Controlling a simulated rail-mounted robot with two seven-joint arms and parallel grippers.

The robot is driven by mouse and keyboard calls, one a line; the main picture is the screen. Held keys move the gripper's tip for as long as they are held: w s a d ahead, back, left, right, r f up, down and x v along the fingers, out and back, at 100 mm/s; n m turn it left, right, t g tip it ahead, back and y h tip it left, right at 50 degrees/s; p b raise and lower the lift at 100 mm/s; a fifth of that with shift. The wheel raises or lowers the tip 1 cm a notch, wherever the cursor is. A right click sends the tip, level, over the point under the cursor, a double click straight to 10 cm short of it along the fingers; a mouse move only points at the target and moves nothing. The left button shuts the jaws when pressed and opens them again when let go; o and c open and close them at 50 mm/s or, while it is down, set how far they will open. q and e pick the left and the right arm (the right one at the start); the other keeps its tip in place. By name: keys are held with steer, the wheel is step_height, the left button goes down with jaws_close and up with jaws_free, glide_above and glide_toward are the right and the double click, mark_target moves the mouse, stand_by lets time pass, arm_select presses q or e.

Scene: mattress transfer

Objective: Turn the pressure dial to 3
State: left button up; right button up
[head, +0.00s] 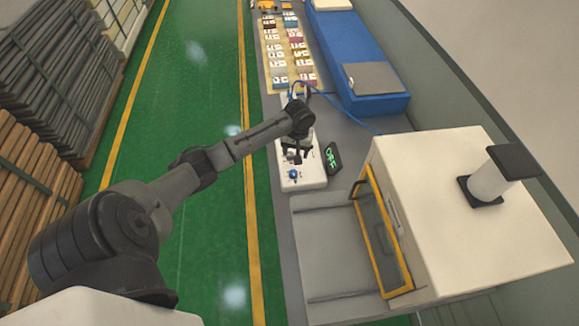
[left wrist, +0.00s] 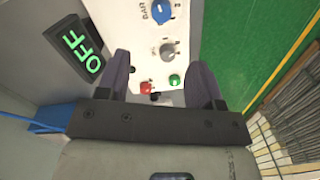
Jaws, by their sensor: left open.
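The white control panel (head: 311,175) lies on the grey bench, and it also shows in the left wrist view (left wrist: 130,22). Its blue dial (left wrist: 162,11), marked BAR, is at the top edge of the left wrist view and shows small in the head view (head: 293,174). Its exact setting cannot be read. A grey knob (left wrist: 167,49), a red button (left wrist: 145,88) and a green button (left wrist: 174,80) are on the panel. My left gripper (left wrist: 160,60) is open above the panel, its fingers on either side of the grey knob in the picture. The blue dial is beyond the fingertips. My right gripper is out of view.
A black display (left wrist: 82,42) reading OFF stands beside the panel. A white machine with a yellow-framed door (head: 384,232) is at the right. A blue mattress-like block (head: 350,60) and a board of small samples (head: 288,50) lie farther back.

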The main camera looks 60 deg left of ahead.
mark_target(293, 172)
arm_select(q)
steer(key=shift+n, duration=0.9)
steer(key=f, duration=1.2)
steer(key=shift+s+a+b, duration=0.2)
steer(key=shift+s+b, duration=0.1)
steer(key=shift+b, duration=0.1)
steer(key=shift+f, duration=0.85)
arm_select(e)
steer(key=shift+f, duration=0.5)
arm_select(q)
steer(key=c, duration=0.9)
steer(key=shift+c, duration=0.2)
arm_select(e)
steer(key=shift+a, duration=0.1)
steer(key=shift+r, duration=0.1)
